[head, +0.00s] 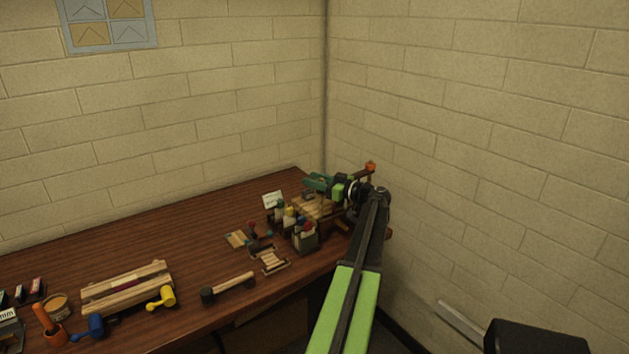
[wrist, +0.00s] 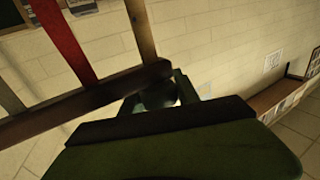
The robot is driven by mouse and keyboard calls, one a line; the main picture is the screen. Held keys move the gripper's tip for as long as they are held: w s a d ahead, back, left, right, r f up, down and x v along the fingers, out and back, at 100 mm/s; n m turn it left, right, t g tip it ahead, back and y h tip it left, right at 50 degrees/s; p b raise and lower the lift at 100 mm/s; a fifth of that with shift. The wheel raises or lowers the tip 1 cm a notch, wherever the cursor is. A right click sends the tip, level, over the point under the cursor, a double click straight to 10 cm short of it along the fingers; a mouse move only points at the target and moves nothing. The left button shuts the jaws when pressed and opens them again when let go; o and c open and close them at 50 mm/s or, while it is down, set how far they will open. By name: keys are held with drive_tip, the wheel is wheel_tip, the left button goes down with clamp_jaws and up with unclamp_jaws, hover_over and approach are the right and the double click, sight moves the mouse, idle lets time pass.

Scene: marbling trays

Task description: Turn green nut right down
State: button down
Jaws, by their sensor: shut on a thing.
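In the head view, my gripper (head: 320,183) is at the far right corner of the table, at the end of my outstretched arm, beside a wooden frame. In the wrist view, the jaws of my gripper (wrist: 160,95) are shut on a dark green piece (wrist: 152,101), which seems to be the green nut. It is mostly hidden by the jaws and a dark brown bar (wrist: 85,103) just beyond them. An orange knob (head: 370,166) stands at the top of the frame in the head view. I cannot tell how far the nut is turned.
Several small bottles stand in a wooden holder (head: 305,237) close to the frame. A slatted wooden piece (head: 270,260) and a dark-ended roller (head: 228,288) lie nearer. A wooden board (head: 127,287) and yellow and blue tools lie left. Block walls close the corner behind.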

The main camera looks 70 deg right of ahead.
idle(0.3)
drive_tip(key=c, duration=0.9)
unclamp_jaws()
drive_tip(key=s+a, duration=0.2)
drive_tip(key=s, duration=1.5)
drive_tip(key=shift+s+a, duration=0.2)
drive_tip(key=shift+a, duration=0.2)
